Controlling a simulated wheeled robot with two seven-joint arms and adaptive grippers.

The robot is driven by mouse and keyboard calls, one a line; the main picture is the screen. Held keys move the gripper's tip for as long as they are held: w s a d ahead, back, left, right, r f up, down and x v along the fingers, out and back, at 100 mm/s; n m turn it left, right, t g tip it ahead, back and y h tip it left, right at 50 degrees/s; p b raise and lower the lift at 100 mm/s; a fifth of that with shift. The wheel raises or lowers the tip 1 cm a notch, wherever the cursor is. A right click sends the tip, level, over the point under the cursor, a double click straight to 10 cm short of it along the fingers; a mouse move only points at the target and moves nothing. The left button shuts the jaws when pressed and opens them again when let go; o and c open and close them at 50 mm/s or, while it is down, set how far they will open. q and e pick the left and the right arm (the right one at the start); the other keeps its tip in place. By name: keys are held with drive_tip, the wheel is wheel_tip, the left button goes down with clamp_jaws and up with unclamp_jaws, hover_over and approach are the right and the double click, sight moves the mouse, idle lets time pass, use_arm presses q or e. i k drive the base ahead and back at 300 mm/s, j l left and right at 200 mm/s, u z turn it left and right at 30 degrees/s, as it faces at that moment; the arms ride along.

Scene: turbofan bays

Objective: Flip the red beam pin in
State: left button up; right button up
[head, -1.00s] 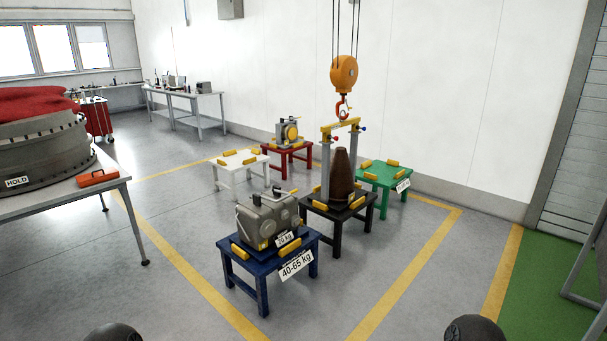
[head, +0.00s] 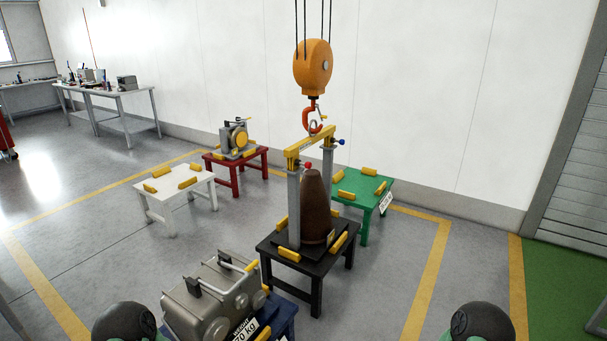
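The red beam pin (head: 308,165) shows as a small red knob at the near end of the yellow lifting beam (head: 305,150), by the top of the near grey post (head: 294,208). It stands out to the right of the post; its exact turn is too small to tell. A blue-knobbed pin (head: 341,142) is at the beam's far end, by the far post (head: 327,160). The red hook (head: 312,118) hangs at the ring on top of the beam. A brown cone (head: 316,205) stands by the posts on the black table (head: 290,258). Neither gripper is in view.
A grey gearbox (head: 212,300) on the blue table (head: 285,325) is close in front, left of the black table. White (head: 165,188), red (head: 233,175) and green (head: 358,205) tables stand behind. Floor (head: 380,290) right of the black table is clear.

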sight(309, 165)
drive_tip(key=i, duration=0.35)
drive_tip(key=i+l+u, duration=0.1)
drive_tip(key=i+l, duration=0.7)
drive_tip(key=i, duration=0.25)
drive_tip(key=i+l+u, duration=0.1)
drive_tip(key=i+l, duration=0.8)
drive_tip(key=i, duration=0.15)
